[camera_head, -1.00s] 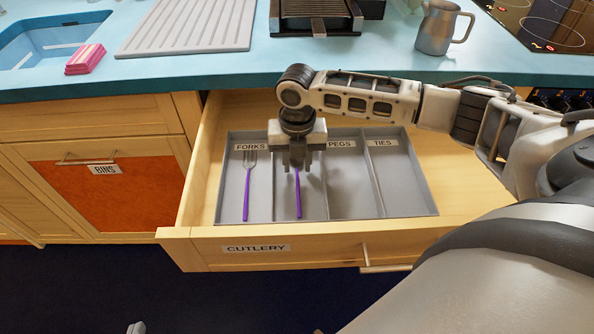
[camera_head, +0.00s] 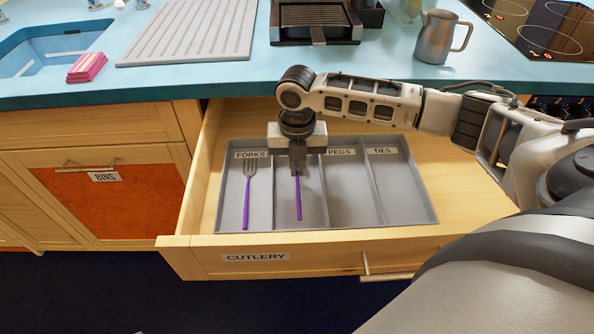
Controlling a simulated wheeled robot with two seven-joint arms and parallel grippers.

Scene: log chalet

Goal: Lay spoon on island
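A purple-handled utensil, taken to be the spoon (camera_head: 299,205), lies in the second compartment of the grey cutlery tray (camera_head: 400,222) in the open drawer. Its upper end and the compartment label are hidden behind my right gripper (camera_head: 298,172). My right gripper points down into that compartment, with its fingers close together on the upper part of the handle. The spoon still rests in the tray. My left gripper is not in view. I cannot make out any surface that is clearly the island.
A purple-handled fork (camera_head: 247,200) lies in the FORKS compartment. The PEGS and TIES compartments are empty. The CUTLERY drawer (camera_head: 300,262) stands out below a blue counter (camera_head: 215,77) holding a metal jug (camera_head: 437,38), a pink sponge stack (camera_head: 87,67) and a hob.

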